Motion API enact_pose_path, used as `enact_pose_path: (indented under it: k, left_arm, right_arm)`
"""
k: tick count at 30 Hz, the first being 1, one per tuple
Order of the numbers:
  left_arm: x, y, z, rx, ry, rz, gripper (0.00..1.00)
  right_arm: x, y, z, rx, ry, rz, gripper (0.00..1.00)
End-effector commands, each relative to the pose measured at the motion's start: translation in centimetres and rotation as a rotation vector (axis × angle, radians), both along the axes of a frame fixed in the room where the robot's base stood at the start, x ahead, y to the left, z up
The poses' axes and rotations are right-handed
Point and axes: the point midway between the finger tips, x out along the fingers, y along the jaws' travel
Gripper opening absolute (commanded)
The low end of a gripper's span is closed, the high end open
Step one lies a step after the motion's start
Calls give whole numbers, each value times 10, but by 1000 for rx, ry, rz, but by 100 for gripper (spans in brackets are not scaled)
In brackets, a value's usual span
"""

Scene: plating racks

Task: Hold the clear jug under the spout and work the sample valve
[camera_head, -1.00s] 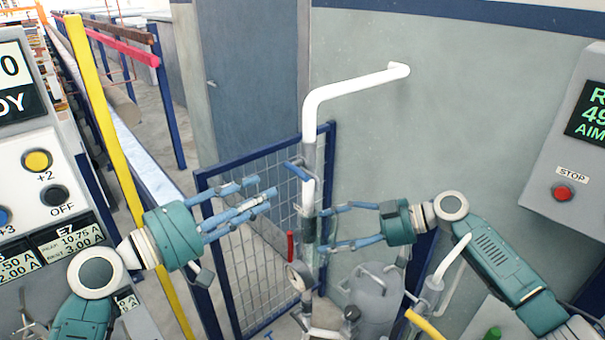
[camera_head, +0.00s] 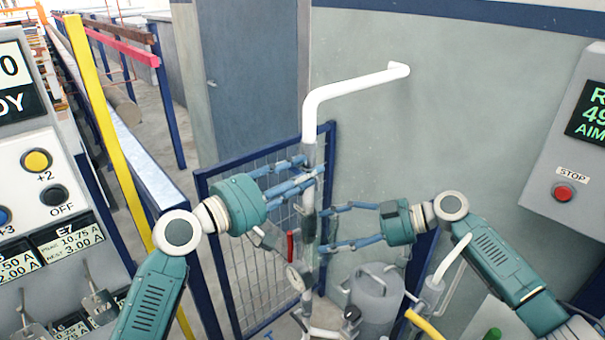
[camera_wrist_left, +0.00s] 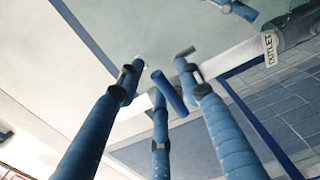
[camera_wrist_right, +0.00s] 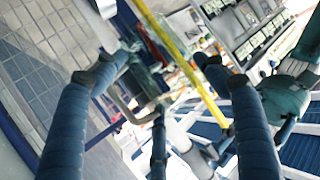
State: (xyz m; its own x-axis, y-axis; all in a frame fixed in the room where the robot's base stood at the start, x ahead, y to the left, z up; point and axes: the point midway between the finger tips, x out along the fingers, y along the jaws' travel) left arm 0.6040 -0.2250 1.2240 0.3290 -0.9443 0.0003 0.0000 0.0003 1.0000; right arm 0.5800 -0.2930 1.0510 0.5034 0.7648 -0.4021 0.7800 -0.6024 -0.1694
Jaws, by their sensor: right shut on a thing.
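The white pipe (camera_head: 350,90) leaves the wall and bends down into a grey valve section. A blue valve handle (camera_head: 299,171) sits there, among the fingertips of my left gripper (camera_head: 305,178). My right gripper (camera_head: 330,229) is level beside the lower pipe, shut on the clear jug. The jug's outline is hard to make out against pipe and mesh. The spout is not clearly visible.
A blue mesh gate (camera_head: 240,250) is behind. A panel with a red STOP button (camera_head: 563,192) is at right; a control panel (camera_head: 20,140) is at left.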

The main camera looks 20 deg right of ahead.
Motion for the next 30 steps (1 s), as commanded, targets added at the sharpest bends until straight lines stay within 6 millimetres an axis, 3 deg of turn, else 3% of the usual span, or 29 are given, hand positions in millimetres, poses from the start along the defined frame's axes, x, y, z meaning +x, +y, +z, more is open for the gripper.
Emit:
enact_pose_path:
  k: [3, 8, 14, 24, 30]
  left_arm:
    - [0, 0, 0, 0, 0, 0, 32]
    - [0, 0, 0, 0, 0, 0, 0]
    - [0, 1, -1, 7, -16, 0, 0]
    - [1, 1, -17, 117, -324, -1, 0]
    - [2, 1, -22, 150, -421, -2, 0]
  right_arm:
    - [0, 0, 0, 1, -1, 0, 44]
    - [0, 0, 0, 1, -1, 0, 44]
    - [0, 0, 0, 1, -1, 0, 44]
    - [0, 0, 0, 1, -1, 0, 44]
    - [0, 0, 0, 1, -1, 0, 44]
